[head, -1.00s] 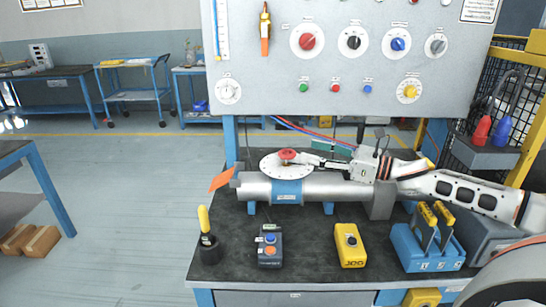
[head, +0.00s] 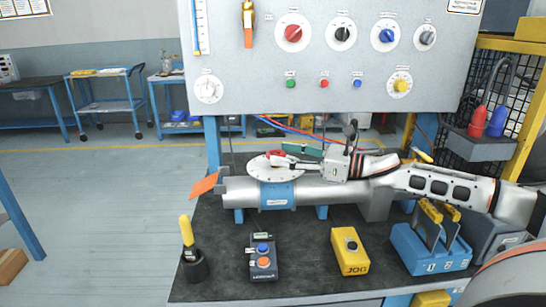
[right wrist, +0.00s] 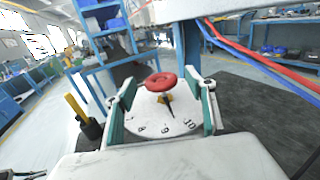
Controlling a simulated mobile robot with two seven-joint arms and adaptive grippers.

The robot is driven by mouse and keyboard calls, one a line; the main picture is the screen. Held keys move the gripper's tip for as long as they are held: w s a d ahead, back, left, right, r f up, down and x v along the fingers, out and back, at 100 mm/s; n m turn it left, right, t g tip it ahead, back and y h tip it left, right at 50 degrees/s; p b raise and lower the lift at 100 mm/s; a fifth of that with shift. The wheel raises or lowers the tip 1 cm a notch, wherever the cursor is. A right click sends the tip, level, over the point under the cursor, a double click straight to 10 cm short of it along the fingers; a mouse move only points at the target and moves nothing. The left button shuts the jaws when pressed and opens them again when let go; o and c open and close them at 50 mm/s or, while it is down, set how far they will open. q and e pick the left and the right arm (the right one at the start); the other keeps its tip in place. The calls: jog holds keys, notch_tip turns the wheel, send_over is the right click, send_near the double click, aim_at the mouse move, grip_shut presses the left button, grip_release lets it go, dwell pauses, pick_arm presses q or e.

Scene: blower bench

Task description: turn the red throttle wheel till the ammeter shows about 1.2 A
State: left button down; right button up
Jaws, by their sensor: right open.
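The red throttle wheel (head: 274,155) sits above a round white dial plate (head: 262,171) on top of the grey blower pipe. It also shows in the right wrist view (right wrist: 160,80), with the numbered plate (right wrist: 150,124) and a dark pointer below it. My right gripper (head: 288,160) reaches in from the right at the wheel. In the wrist view its two green-padded fingers (right wrist: 161,108) stand wide apart, one on each side of the wheel and plate. I cannot tell whether they touch anything. A round white gauge (head: 208,90) is on the panel; its reading is too small to tell. My left gripper is out of view.
The panel (head: 270,62) with several knobs stands behind the pipe (head: 325,188). On the bench (head: 300,278) are a yellow-handled tool (head: 187,240), a button box (head: 263,256), a yellow JOG box (head: 349,250) and a blue holder (head: 430,250). An orange flag (head: 204,184) hangs at the pipe's left end.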

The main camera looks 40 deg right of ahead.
aim_at(285, 154)
jog(key=shift+b+x, duration=0.55)
jog(key=shift+x, duration=0.95)
jog(key=c, duration=1.1)
